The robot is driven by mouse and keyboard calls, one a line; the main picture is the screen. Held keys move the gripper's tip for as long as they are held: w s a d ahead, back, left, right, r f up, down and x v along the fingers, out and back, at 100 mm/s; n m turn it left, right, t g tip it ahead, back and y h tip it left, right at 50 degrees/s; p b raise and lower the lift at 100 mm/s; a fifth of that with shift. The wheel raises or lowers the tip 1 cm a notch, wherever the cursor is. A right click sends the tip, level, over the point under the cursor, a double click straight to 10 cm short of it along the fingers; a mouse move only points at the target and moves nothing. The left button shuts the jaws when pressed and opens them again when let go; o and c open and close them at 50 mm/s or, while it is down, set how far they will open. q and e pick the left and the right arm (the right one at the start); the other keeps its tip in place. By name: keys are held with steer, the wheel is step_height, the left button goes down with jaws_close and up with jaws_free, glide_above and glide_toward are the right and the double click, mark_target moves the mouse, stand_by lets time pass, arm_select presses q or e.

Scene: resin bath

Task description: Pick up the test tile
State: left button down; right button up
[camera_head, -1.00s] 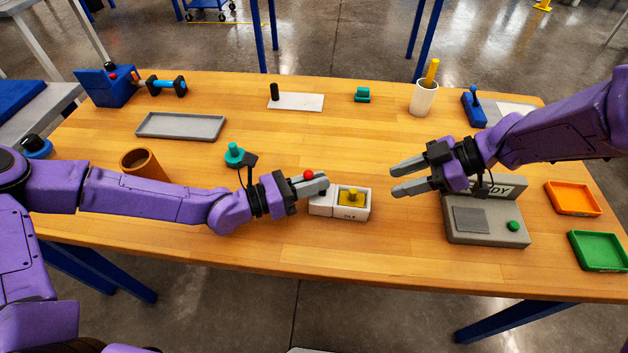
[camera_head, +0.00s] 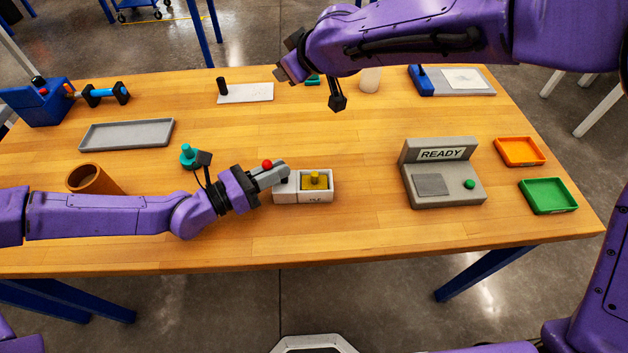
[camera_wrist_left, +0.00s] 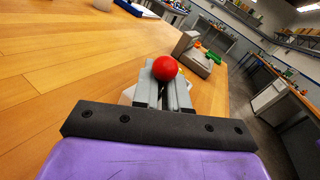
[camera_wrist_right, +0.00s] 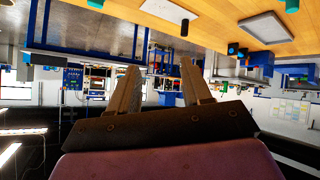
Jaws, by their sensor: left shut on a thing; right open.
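A white box (camera_head: 287,196) stands near the table's front, with an open compartment at its right. A yellow piece with a knob (camera_head: 315,179) sits in that compartment; I cannot tell if it is the test tile. My left gripper (camera_head: 283,173) is at the box's left end, shut on a small part with a red ball (camera_head: 267,164); its fingers hide most of it. The ball also shows between the fingers in the left wrist view (camera_wrist_left: 165,68). My right gripper (camera_wrist_right: 160,88) is open and empty, raised over the back of the table, its fingers mostly hidden in the head view.
A grey READY station (camera_head: 440,190) stands right of the box, with orange (camera_head: 519,152) and green (camera_head: 548,196) trays beyond. A white plate with a black peg (camera_head: 246,93), a grey tray (camera_head: 126,134), a teal knob (camera_head: 188,156) and a brown cup (camera_head: 90,180) stand left and behind.

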steer(key=s+f+m+g+h, duration=0.25)
steer(key=s+g, duration=0.25)
steer(key=s, duration=0.3)
steer(key=n+g+h, duration=0.2)
steer(key=g, duration=0.2)
glide_above(314, 173)
steer(key=shift+h, duration=0.25)
step_height(314, 173, down, 13)
steer(key=shift+r, duration=0.15)
jaws_close()
